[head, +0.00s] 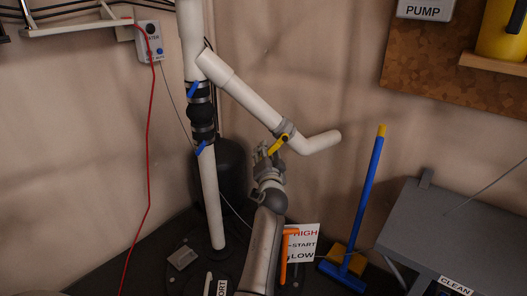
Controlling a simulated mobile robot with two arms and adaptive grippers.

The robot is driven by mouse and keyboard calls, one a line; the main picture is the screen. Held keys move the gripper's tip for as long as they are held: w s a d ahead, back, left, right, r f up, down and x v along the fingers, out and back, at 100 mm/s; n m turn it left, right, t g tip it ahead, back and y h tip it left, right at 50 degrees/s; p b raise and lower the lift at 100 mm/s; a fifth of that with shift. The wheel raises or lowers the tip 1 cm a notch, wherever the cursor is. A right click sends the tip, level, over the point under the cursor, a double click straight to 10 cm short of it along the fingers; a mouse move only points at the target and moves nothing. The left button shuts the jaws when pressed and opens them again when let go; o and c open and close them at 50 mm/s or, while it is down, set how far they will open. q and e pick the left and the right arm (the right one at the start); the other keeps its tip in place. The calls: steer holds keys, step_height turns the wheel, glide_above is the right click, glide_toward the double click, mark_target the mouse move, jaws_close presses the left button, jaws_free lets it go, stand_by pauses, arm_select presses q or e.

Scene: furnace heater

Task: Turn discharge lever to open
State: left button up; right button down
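The yellow lever (277,145) sits on a grey valve (285,129) on the slanting white branch pipe (240,97). It points down and to the left, at an angle to the pipe. One arm of mine rises from the bottom middle, and I take it to be the left one. Its gripper (266,153) is at the lever's lower free end, close to it or touching. The fingers are small and dark here, and I cannot tell whether they are closed on the lever. My other gripper is not in view.
Blue levers (192,90) sit on the upright white pipe (209,190), left of my arm. A dark tank (232,170) stands behind. An orange lever (285,258) is beside the HIGH/START/LOW sign (304,243). A blue broom (368,195) and grey table (450,230) are right.

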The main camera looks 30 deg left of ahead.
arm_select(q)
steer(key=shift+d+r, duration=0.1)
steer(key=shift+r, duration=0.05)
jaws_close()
